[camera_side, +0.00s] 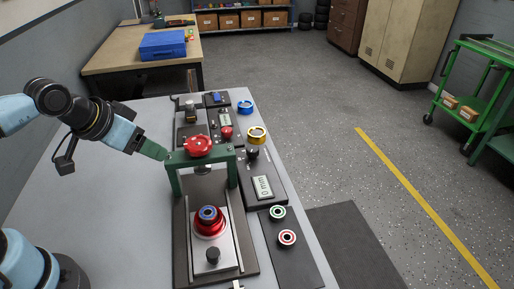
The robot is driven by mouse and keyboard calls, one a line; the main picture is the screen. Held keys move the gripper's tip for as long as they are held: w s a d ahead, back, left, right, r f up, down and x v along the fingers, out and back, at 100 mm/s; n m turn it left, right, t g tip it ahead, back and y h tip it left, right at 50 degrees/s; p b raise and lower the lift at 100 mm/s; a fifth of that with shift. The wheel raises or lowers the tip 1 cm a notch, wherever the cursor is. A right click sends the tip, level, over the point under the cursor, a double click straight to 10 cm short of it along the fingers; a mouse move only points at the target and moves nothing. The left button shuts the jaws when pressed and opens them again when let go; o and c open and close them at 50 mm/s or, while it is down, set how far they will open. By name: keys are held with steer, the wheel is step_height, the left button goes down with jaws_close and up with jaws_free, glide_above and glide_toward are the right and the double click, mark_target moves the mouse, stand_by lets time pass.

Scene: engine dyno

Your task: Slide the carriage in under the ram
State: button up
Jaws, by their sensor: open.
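The carriage (228,256) is a silver plate on a dark rail base, in front of a green bridge frame (174,178). It bears a red round part with a blue ring (208,220) and a black knob (212,256) near its front end. The ram (203,170) hangs under the bridge's crossbar, with a red handwheel (198,146) on top. The carriage's red part sits nearer the camera than the ram, not under it. My gripper (164,154) is open beside the bridge's upper left corner, away from the carriage knob. Its fingertips are small and hard to make out against the green frame.
To the right stand a panel with a digital display (263,187) and two ringed buttons (287,238). The grey table left of the rail base is clear.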

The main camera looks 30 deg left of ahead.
steer(key=shift+c, duration=0.4)
steer(key=shift+d, duration=0.2)
steer(key=shift+c, duration=0.6)
steer(key=r+m+g, duration=0.2)
steer(key=m+g, duration=0.5)
steer(key=m, duration=1.1)
glide_above(213, 252)
steer(key=shift+f, duration=6)
jaws_close()
